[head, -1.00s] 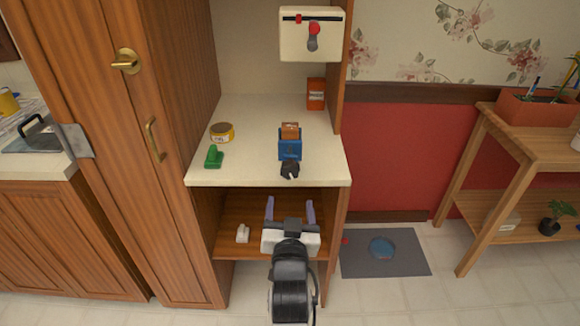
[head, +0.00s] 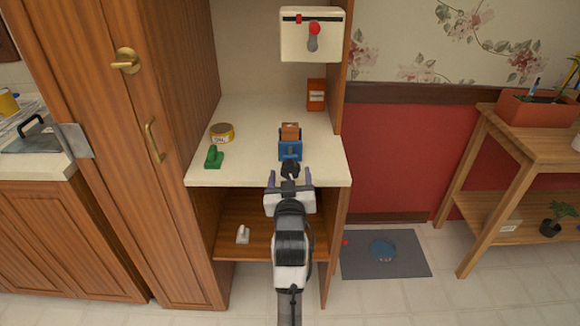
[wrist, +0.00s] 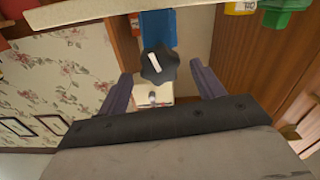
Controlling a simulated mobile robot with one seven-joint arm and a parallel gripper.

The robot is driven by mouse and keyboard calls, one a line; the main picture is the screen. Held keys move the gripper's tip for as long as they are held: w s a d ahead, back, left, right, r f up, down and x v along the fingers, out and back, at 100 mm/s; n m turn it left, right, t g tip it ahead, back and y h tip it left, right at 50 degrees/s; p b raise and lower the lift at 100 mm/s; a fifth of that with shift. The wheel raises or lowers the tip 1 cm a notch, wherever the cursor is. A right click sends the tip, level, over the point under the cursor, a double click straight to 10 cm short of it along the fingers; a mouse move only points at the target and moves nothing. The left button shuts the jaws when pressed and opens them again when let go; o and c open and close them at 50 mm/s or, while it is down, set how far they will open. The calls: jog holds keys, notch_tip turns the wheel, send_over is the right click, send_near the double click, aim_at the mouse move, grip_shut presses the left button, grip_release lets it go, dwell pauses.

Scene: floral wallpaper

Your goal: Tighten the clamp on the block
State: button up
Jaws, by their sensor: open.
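The blue clamp (head: 290,150) stands on the cream counter, with the orange-brown block (head: 291,130) set in its top. Its black knob (head: 290,170) faces the front edge of the counter. In the wrist view the lobed black knob (wrist: 159,66) with a white mark hangs below the blue clamp body (wrist: 158,28). My gripper (head: 290,179) is open, just in front of the knob. In the wrist view its two purple fingers (wrist: 160,86) stand to either side of the knob with gaps, touching nothing that I can see.
An orange box (head: 316,94) stands at the back right. A white panel with a red-topped lever (head: 312,36) hangs above. A small white object (head: 243,234) lies on the lower shelf.

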aim_at(291, 173)
jog(key=shift+w, duration=1.65)
jog(key=c, duration=1)
jog(key=shift+m, duration=0.3)
jog(key=m, duration=1)
jog(key=shift+d, duration=0.15)
jog(key=shift+m+b, duration=0.3)
jog(key=shift+m, duration=0.1)
